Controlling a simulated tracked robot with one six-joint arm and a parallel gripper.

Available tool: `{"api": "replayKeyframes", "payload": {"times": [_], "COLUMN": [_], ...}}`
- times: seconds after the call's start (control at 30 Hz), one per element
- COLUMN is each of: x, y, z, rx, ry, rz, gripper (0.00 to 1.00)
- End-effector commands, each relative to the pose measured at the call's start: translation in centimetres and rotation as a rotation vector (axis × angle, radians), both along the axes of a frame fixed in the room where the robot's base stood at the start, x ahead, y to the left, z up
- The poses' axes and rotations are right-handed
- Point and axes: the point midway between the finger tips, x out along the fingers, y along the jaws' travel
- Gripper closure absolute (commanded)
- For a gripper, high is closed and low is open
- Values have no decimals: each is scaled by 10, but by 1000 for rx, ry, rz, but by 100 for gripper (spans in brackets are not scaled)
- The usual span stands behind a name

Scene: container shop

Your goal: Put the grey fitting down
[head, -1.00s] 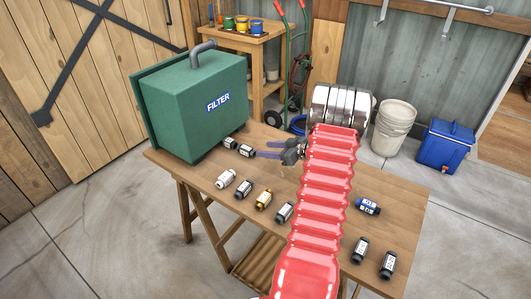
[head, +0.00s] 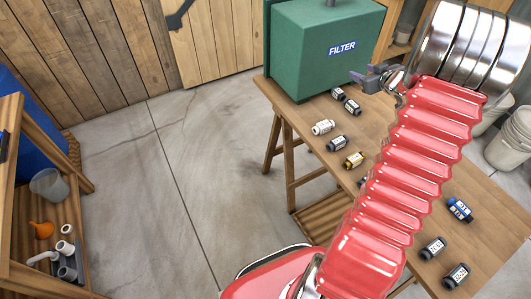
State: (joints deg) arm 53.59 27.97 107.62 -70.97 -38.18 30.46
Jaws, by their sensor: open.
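Several small dark-and-light fittings stand on the wooden table (head: 288,112). Two grey-and-black ones, a rear fitting (head: 338,95) and a front fitting (head: 352,106), lie by the green filter box; I cannot tell which is the task's grey fitting. Another grey-black fitting (head: 337,143) lies in the row between a white fitting (head: 323,127) and a brass one (head: 355,160). My gripper (head: 354,80) is open, with nothing visible between its fingers. It is in front of the box, apart from the fittings. My red arm hides part of the table.
The green filter box (head: 325,55) stands at the table's far left end. A wooden shelf (head: 32,206) with an orange funnel (head: 41,229) stands at left. The floor between is clear.

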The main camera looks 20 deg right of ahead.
Motion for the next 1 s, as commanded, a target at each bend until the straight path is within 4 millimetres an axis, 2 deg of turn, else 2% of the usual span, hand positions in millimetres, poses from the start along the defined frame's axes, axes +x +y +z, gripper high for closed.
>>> {"api": "replayKeyframes", "payload": {"times": [0.03,0.2,0.47,0.7,1.0], "x": [7,17,12,-12,-63], "y": [11,43,103,169,259], "z": [17,57,107,135,146], "rx": [-22,-67,-92,-68,11], "ry": [2,24,66,122,223], "rz": [-16,-87,-179,-236,-254], "gripper": [55,55,55,55,55]}}
